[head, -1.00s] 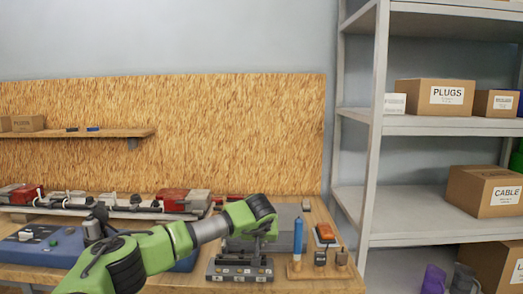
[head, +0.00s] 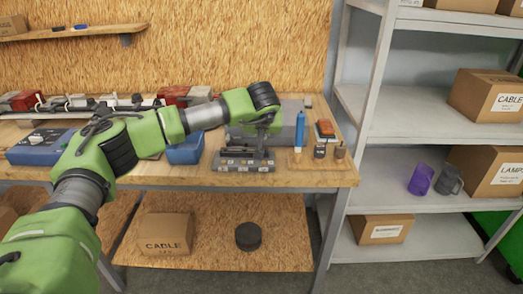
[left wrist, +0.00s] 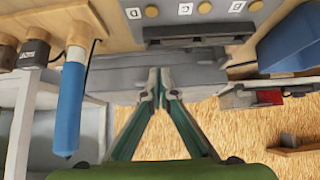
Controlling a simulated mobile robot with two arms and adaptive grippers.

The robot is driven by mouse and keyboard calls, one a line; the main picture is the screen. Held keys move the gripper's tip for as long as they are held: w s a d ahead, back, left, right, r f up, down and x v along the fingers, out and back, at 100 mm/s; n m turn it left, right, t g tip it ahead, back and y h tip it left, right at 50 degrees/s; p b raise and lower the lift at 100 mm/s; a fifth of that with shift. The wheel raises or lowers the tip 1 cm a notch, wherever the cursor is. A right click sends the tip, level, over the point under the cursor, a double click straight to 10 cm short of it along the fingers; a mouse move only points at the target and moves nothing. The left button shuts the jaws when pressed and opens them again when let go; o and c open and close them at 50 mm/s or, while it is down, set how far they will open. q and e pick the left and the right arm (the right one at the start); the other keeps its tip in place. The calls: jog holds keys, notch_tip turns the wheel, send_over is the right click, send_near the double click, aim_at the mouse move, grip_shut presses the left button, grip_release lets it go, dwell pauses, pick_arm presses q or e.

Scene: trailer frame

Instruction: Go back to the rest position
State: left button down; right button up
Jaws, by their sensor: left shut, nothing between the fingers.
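My left gripper (head: 260,142) is over the workbench, in front of the grey box (head: 292,122) and above the dark panel with labelled knobs (head: 240,165). In the left wrist view its two fingers (left wrist: 163,85) come together with nothing between them. The knob panel (left wrist: 205,22) shows at the top of that view, apart from the fingertips. My green left arm reaches in from the left in the head view. My right gripper is not in view.
A blue cylinder (head: 300,131) stands right of the gripper beside small dark blocks. A blue bin (head: 186,150) and a blue device (head: 40,148) lie to the left. Metal shelves (head: 450,122) stand at the right. A cable box (head: 165,234) sits below the bench.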

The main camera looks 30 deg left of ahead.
pick_arm(q)
jog(key=shift+s+d+f+b, duration=0.2)
jog(key=shift+s+d+f, duration=0.15)
jog(key=shift+s, duration=0.45)
jog(key=shift+s+d+f+b, duration=0.3)
jog(key=shift+s+d, duration=0.2)
jog(key=shift+s, duration=0.35)
jog(key=shift+s+d+f+b, duration=0.15)
jog(key=shift+s+d+f, duration=0.2)
jog(key=shift+s, duration=0.45)
